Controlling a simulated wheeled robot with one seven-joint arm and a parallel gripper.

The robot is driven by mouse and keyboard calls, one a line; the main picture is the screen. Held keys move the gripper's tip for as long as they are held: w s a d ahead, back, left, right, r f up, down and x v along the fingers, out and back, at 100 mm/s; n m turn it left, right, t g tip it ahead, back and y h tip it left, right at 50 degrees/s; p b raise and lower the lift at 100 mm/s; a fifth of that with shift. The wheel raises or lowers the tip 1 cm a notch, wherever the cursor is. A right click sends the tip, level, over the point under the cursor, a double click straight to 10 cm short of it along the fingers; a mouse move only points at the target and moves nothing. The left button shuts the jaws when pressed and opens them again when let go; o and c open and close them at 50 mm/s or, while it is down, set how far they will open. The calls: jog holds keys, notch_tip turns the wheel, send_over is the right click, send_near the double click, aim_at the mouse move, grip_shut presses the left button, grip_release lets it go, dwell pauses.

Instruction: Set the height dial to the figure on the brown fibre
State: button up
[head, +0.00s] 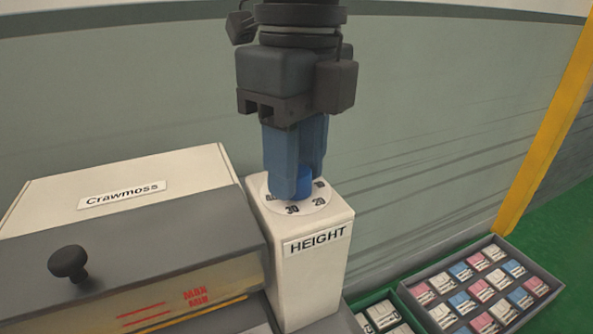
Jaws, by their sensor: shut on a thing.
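The height dial is a blue knob (304,183) on a white round plate (272,207), on top of a cream post (305,275) labelled HEIGHT. The figures 30 and 20 show on the plate's near side; other figures are partly hidden behind the fingers. My gripper (296,187) points straight down from above, its blue fingers shut on the knob. The knob's pointer is hidden, so its setting cannot be read. No brown fibre with a figure on it is clearly visible.
A cream and grey machine (150,235) labelled Crawmoss stands left of the post, with a black knob (69,262) and MAX and MIN marks. At lower right, a grey tray (548,284) holds pink, blue and white packets. A yellow post (553,125) stands behind it.

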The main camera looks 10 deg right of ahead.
jog(key=n+b, duration=0.1)
jog(key=n, duration=0.3)
jog(key=shift+f+n, duration=0.1)
jog(key=shift+n, duration=0.2)
jog(key=n+b, duration=0.1)
jog(key=n, duration=0.2)
jog(key=shift+n, duration=0.4)
jog(key=n, duration=0.4)
jog(key=shift+b, duration=0.35)
jog(key=shift+n+h, duration=0.3)
jog(key=shift+n, duration=1.3)
jog(key=o, duration=1)
